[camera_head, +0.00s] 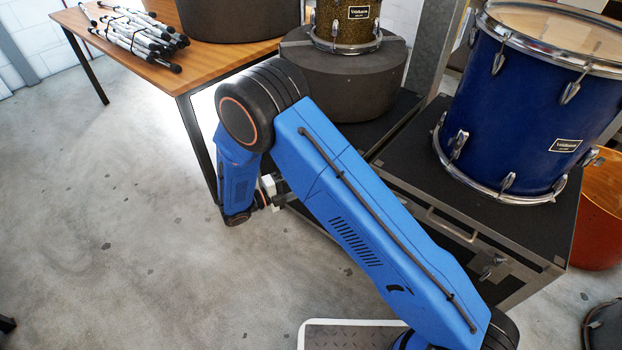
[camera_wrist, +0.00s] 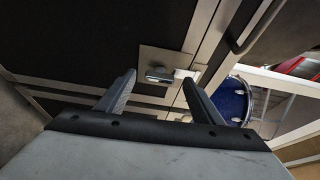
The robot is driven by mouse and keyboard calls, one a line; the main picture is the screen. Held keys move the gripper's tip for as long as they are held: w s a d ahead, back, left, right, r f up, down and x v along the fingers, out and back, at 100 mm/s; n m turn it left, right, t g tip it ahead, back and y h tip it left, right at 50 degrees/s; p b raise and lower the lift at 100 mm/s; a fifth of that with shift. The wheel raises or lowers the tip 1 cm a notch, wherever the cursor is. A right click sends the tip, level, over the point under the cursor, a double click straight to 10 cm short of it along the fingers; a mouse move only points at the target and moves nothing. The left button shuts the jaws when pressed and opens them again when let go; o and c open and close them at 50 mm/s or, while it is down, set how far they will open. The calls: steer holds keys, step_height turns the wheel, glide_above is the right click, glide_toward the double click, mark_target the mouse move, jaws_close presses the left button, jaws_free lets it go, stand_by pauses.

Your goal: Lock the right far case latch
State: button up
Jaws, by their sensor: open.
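A case latch (camera_wrist: 160,73) with a small metal lever on a square plate shows in the wrist view, on the black case's metal-edged side. I cannot tell for certain whether it is the right far one. My gripper (camera_wrist: 159,78) is open, with one finger on each side of the latch in the picture. Nothing is held between the fingers, and contact cannot be told. In the head view my arm hides most of the gripper and that part of the case. Another latch (camera_head: 492,267) shows on the front of the black case (camera_head: 428,188).
A blue drum (camera_head: 520,110) stands on the case, whose front has a metal handle (camera_head: 450,225). A dark round case (camera_head: 345,85) carries a gold drum (camera_head: 345,22). A wooden table (camera_head: 180,55) holds a bundle of stands (camera_head: 135,32). The floor at left is clear.

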steer(key=v, duration=1.6)
steer(key=shift+a, duration=0.1)
